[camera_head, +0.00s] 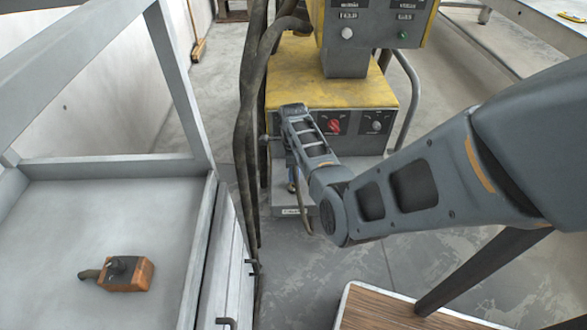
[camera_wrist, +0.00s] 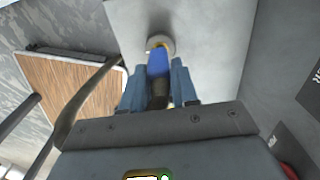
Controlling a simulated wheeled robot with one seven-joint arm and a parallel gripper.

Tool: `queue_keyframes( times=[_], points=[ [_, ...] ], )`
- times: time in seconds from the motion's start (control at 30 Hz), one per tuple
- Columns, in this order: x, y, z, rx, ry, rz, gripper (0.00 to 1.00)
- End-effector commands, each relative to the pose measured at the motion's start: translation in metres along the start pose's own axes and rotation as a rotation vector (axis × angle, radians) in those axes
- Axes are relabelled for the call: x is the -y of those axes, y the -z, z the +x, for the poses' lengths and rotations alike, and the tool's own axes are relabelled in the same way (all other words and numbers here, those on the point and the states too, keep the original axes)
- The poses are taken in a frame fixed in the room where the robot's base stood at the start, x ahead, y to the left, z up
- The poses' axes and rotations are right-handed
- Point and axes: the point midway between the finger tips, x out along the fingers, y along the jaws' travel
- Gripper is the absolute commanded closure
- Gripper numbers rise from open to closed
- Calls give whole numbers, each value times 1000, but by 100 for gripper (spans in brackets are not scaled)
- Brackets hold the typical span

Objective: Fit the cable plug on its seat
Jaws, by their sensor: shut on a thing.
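In the wrist view my gripper (camera_wrist: 158,67) has its two blue-grey fingers shut on the blue cable plug (camera_wrist: 158,58). The plug's dark rear end shows between the fingers. The plug's front end overlaps a round pale seat (camera_wrist: 166,41) with a yellowish inner edge, on a light grey panel. I cannot tell whether the plug touches the seat or how deep it is. In the head view my arm hides most of the gripper, plug and seat; they are low at the front of the yellow-topped machine (camera_head: 345,88).
A dark cable (camera_wrist: 84,97) loops left of my gripper. A wood-topped table (camera_head: 385,310) stands at the lower right. A framed grey tray (camera_head: 50,235) holds an orange control box (camera_head: 138,274) on the left. Thick hoses (camera_head: 243,130) hang left of the machine. Concrete floor (camera_head: 400,265) is open between.

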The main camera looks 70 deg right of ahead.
Motion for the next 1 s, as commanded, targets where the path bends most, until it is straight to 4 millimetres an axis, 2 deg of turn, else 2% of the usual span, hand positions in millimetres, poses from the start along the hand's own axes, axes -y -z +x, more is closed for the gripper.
queue_keyframes(
  times=[1.0],
  points=[
    [0, 0, 23, 0, 1, 0, 100]
  ],
)
